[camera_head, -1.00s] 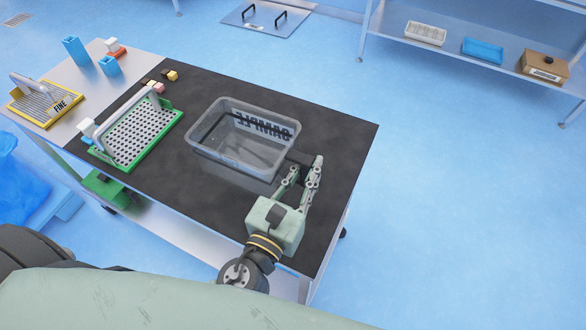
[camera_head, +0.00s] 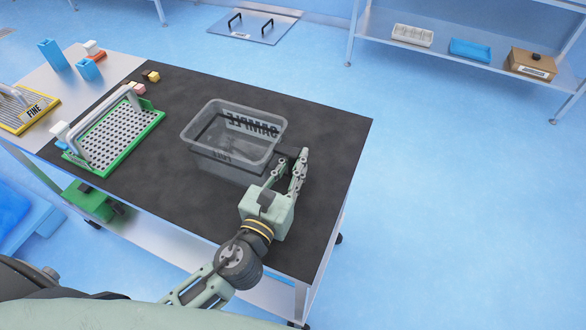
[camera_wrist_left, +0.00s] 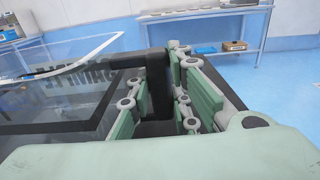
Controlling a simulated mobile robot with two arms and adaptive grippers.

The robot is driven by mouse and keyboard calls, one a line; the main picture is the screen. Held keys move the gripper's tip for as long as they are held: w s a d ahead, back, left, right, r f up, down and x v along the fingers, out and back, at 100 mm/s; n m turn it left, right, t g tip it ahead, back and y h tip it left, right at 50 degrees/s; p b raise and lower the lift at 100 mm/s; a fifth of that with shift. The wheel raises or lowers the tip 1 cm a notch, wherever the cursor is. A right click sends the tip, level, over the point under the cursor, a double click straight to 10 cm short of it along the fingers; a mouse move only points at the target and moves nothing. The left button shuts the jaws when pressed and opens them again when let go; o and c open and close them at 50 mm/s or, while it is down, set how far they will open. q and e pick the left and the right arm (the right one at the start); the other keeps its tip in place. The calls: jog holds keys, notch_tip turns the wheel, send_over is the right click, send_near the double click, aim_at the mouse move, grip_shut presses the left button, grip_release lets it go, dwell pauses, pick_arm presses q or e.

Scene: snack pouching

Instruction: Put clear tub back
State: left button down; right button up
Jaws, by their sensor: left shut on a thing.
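The clear tub (camera_head: 186,137) is a see-through box with dark SAMPLE lettering, at the middle of the black-topped table. Its rim and part of a wall also show at the left of the left wrist view (camera_wrist_left: 75,66). My left gripper (camera_head: 297,160) is at the tub's right end. It is shut on a black bar (camera_wrist_left: 159,85) there, which looks joined to the tub. I cannot tell for certain whether the tub's bottom touches the table. My right gripper is not in view.
A green-framed perforated tray (camera_head: 118,137) with a handle stands left of the tub. Small snack pieces (camera_head: 150,76) lie behind it. A yellow tray (camera_head: 28,115) marked FINE and blue blocks (camera_head: 53,55) are farther left. The black tabletop (camera_head: 325,135) is clear at right. A shelf (camera_head: 450,62) stands behind.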

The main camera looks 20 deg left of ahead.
pick_arm(q)
jog(key=shift+r, duration=0.1)
jog(key=c, duration=1.6)
grip_release()
jog(key=shift+s, duration=0.25)
jog(key=s+b, duration=0.1)
jog(key=s, duration=0.2)
jog(key=s+a+b, duration=0.1)
jog(key=s, duration=0.2)
jog(key=s+b, duration=0.1)
jog(key=s, duration=0.3)
jog(key=shift+s+a+b, duration=0.1)
jog(key=shift+a+b, duration=0.15)
jog(key=shift+b, duration=0.1)
jog(key=shift+s+a, duration=0.1)
jog(key=shift+s, duration=0.55)
